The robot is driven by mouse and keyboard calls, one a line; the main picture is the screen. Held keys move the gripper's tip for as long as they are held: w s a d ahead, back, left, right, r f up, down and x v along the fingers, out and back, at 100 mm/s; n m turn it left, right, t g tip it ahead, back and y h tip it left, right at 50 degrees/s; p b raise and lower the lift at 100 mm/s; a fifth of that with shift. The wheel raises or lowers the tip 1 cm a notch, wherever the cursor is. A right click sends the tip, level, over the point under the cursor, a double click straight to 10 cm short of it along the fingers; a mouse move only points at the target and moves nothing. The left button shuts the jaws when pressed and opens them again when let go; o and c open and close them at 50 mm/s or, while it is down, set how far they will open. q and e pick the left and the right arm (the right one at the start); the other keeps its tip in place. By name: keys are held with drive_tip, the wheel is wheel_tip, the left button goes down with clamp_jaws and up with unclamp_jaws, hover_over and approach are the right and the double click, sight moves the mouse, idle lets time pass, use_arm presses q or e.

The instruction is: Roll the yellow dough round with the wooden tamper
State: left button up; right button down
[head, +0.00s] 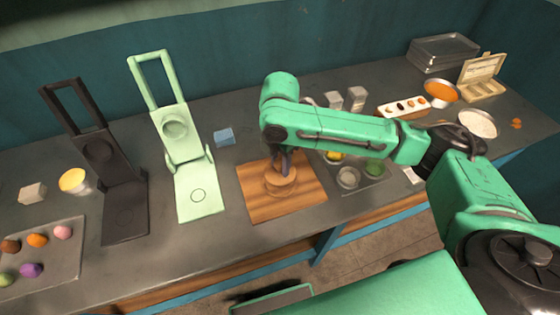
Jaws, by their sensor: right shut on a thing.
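My right gripper (283,165) points down over the wooden board (256,204) and is shut on the wooden tamper (281,186). The tamper is a round, brown wooden piece, upright on or just above the middle of the board. I cannot tell its exact height above the board. The yellow dough does not show on the board; anything beneath the tamper is hidden. My left gripper is not in view.
A light green press (195,200) and a black press (125,215) stand left of the board, with a blue block (224,137) nearby. A tray of coloured balls (62,262) lies at left. Small bowls (348,178) sit close to the board's right side.

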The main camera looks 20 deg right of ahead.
drive_tip(key=shift+f, duration=0.25)
drive_tip(key=shift+s+f+p, duration=0.15)
drive_tip(key=shift+p, duration=0.3)
idle(0.9)
